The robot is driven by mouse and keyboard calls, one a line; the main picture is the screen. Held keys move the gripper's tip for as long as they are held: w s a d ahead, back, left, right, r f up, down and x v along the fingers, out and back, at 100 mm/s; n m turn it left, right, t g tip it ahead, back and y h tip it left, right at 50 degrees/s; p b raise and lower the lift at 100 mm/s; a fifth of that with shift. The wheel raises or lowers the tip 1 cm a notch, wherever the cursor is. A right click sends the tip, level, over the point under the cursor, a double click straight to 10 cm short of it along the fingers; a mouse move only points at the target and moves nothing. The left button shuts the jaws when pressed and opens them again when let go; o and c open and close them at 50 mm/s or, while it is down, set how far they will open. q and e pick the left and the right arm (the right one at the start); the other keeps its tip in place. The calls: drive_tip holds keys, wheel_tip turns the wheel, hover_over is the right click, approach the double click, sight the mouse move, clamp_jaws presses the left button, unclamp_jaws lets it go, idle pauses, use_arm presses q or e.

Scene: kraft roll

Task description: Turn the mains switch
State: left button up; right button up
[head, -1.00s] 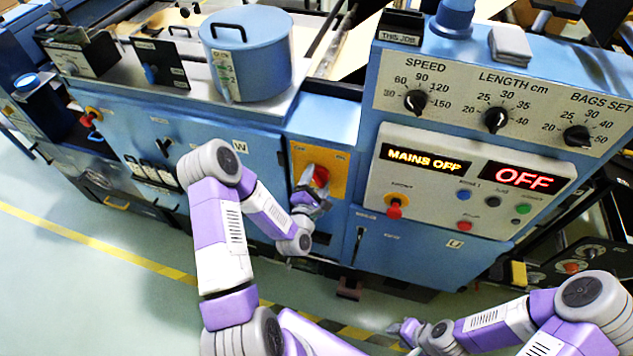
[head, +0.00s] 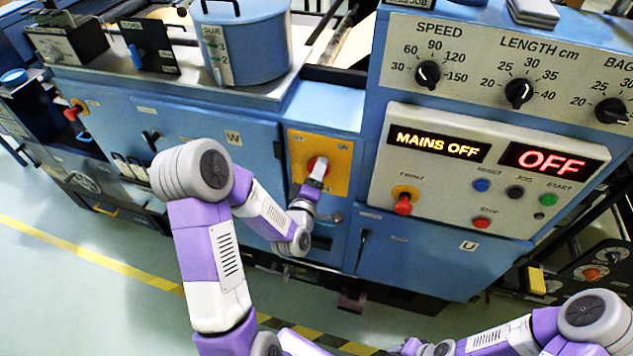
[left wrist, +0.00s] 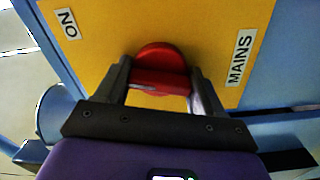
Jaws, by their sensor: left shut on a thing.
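The mains switch (head: 318,163) is a red rotary knob on a yellow plate (head: 338,152) on the blue machine front. In the left wrist view the red knob (left wrist: 160,55) has a bar crosswise between the two fingers. My left gripper (head: 314,182) is shut on this bar, one finger at each end; the fingers also show in the left wrist view (left wrist: 158,88). The display (head: 437,144) reads MAINS OFF. My right gripper (head: 411,346) is barely in view at the bottom edge, its fingers unclear.
The control panel (head: 385,185) with buttons is right of the switch; a second display (head: 551,160) reads OFF. A blue glue pot (head: 245,45) stands above left. A lever (head: 361,243) hangs below the panel. The floor in front is open, with yellow tape.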

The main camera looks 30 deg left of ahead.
use_arm(q)
drive_tip(key=m+b, duration=0.4)
drive_tip(key=shift+d+f, duration=0.1)
drive_tip(key=shift+f, duration=0.15)
drive_tip(key=shift+r+m+b, duration=0.1)
drive_tip(key=shift+m+b, duration=0.8)
drive_tip(key=o, duration=1)
drive_tip(key=shift+o, duration=0.2)
drive_tip(key=shift+s, duration=0.1)
